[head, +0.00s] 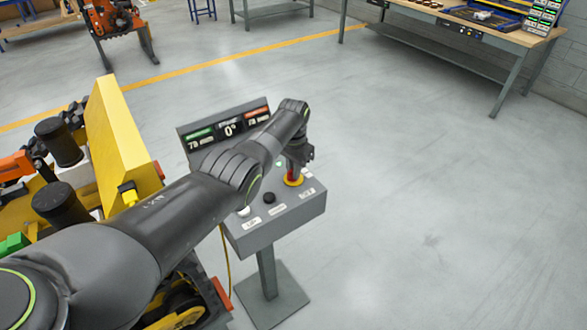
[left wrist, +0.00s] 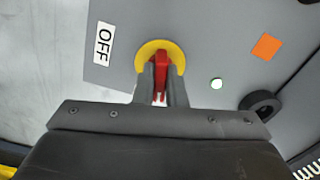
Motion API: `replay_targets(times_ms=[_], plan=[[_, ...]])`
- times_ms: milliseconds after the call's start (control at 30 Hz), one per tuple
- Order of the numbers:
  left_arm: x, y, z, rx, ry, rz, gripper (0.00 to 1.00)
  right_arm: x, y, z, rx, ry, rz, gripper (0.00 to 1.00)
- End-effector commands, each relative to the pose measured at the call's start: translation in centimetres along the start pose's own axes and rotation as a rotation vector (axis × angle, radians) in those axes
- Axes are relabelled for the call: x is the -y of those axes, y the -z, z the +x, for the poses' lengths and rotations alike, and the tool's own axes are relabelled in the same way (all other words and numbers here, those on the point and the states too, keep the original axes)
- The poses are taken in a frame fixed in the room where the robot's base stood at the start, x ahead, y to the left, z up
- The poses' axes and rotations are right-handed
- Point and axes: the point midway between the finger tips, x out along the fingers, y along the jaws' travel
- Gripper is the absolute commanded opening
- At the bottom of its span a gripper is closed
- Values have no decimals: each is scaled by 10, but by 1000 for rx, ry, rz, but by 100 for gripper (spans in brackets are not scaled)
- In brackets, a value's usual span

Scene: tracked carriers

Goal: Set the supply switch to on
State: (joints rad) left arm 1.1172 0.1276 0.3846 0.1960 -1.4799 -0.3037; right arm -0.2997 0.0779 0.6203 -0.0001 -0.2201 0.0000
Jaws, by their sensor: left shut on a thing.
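The supply switch is a red handle on a round yellow plate (head: 293,181) on top of a grey control box (head: 286,215). My left gripper (head: 298,168) reaches down onto it from above, and its arm crosses the head view. In the left wrist view the two fingers are shut on the red handle (left wrist: 161,72), one on each side, in front of the yellow plate (left wrist: 158,48). The handle lies along the fingers. A white OFF label (left wrist: 104,42) is up and left of the plate. My right gripper is not in view.
A black knob (head: 268,198) and a white button (head: 243,210) are on the box, near the switch. A display panel (head: 228,129) reading 0° stands behind them. A yellow machine (head: 125,135) is close on the left. The floor on the right is clear.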

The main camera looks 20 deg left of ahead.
Motion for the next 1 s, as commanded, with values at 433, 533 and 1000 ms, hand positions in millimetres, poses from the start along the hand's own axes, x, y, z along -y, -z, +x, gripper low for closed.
replay_targets(times_ms=[433,533,1000], plan=[[0,1,-2,-4,3,232,0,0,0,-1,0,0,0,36],[1,1,-2,-4,3,251,0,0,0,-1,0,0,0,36],[1,2,-2,-5,3,266,0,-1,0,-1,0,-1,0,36]])
